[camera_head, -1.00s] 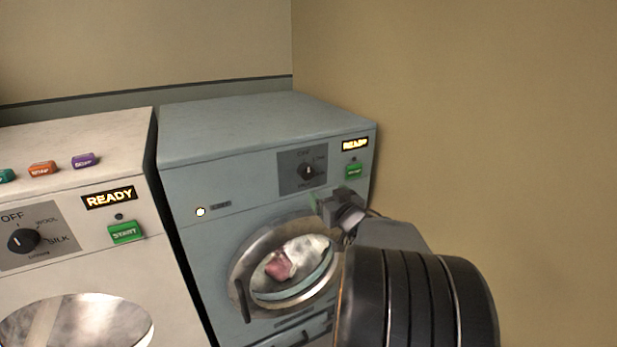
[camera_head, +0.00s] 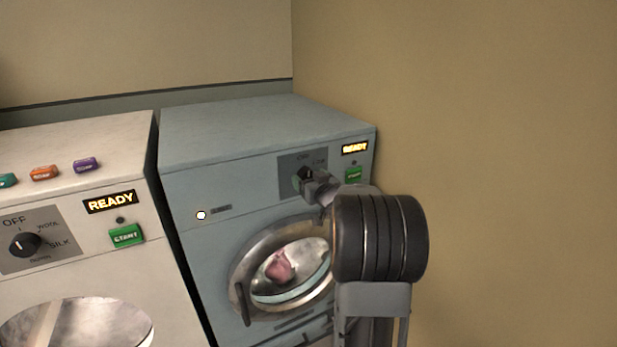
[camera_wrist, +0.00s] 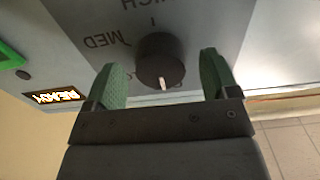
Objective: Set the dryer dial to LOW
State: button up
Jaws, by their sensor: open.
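The dryer (camera_head: 240,165) is the blue-grey machine on the right in the head view. MED and part of HIGH show on the plate; LOW cannot be made out. My gripper (camera_wrist: 159,66) is open, with one green finger on each side of the dial and a small visible gap at both sides. In the head view, my gripper (camera_head: 305,183) covers much of the dial.
A green button (camera_head: 353,175) and a lit READY display (camera_head: 355,148) are right of the dial. Below is the round dryer door (camera_head: 240,275) with a pinkish cloth behind its glass. A white washer (camera_head: 170,250) stands on the left. A beige wall (camera_head: 480,130) is close on the right.

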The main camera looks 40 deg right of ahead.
jog(key=shift+w, duration=0.5)
jog(key=shift+c, duration=0.2)
jog(key=c, duration=0.9)
